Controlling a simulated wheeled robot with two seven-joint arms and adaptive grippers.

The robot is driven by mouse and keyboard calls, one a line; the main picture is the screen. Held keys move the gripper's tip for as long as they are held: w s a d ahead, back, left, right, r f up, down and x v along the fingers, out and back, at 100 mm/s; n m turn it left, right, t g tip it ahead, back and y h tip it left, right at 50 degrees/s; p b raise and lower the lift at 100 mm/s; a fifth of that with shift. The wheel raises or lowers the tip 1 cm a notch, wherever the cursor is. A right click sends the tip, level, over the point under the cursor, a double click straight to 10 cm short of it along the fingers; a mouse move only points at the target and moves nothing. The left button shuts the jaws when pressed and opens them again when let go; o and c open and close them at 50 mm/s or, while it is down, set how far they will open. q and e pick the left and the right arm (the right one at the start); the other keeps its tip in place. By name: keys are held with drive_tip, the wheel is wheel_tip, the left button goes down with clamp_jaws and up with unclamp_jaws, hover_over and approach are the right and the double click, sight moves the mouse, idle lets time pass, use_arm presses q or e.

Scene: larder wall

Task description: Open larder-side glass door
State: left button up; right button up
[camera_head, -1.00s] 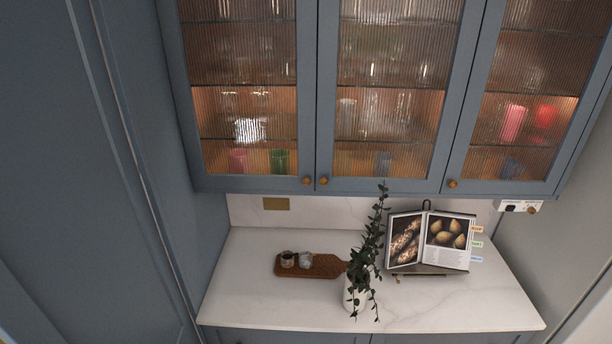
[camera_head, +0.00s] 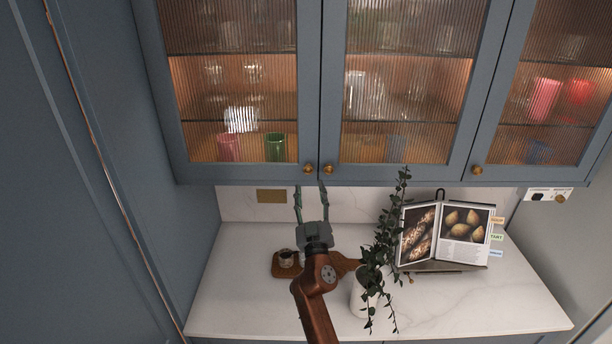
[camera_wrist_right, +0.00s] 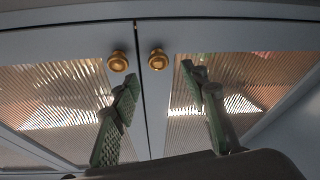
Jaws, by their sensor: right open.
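The left glass door (camera_head: 237,172), beside the tall blue panel, is closed. Its brass knob (camera_head: 308,169) sits at its lower right corner. The middle glass door (camera_head: 400,175) is also closed, with a brass knob (camera_head: 328,169) at its lower left corner. My right gripper (camera_head: 310,192) is open and empty just below these two knobs, fingers pointing up. In the wrist view, the left door's knob (camera_wrist_right: 118,61) and the middle door's knob (camera_wrist_right: 158,59) show beyond the fingertips (camera_wrist_right: 160,76). No contact is visible. My left gripper is out of view.
A third glass door (camera_head: 540,172) is closed at the right. Below, the marble counter (camera_head: 235,300) holds a wooden board (camera_head: 345,263) with small cups, a plant in a white vase (camera_head: 363,298) and an open cookbook (camera_head: 462,235). A tall blue panel (camera_head: 80,200) bounds the left.

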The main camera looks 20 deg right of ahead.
sight(308, 172)
drive_tip(key=x, duration=0.5)
drive_tip(key=shift+w+d+r, duration=0.1)
drive_tip(key=shift+d+r, duration=0.05)
drive_tip(key=shift+d, duration=0.05)
drive_tip(key=shift+w, duration=0.4)
drive_tip(key=shift+w+r, duration=0.15)
drive_tip(key=shift+w, duration=0.1)
drive_tip(key=c, duration=0.7)
clamp_jaws()
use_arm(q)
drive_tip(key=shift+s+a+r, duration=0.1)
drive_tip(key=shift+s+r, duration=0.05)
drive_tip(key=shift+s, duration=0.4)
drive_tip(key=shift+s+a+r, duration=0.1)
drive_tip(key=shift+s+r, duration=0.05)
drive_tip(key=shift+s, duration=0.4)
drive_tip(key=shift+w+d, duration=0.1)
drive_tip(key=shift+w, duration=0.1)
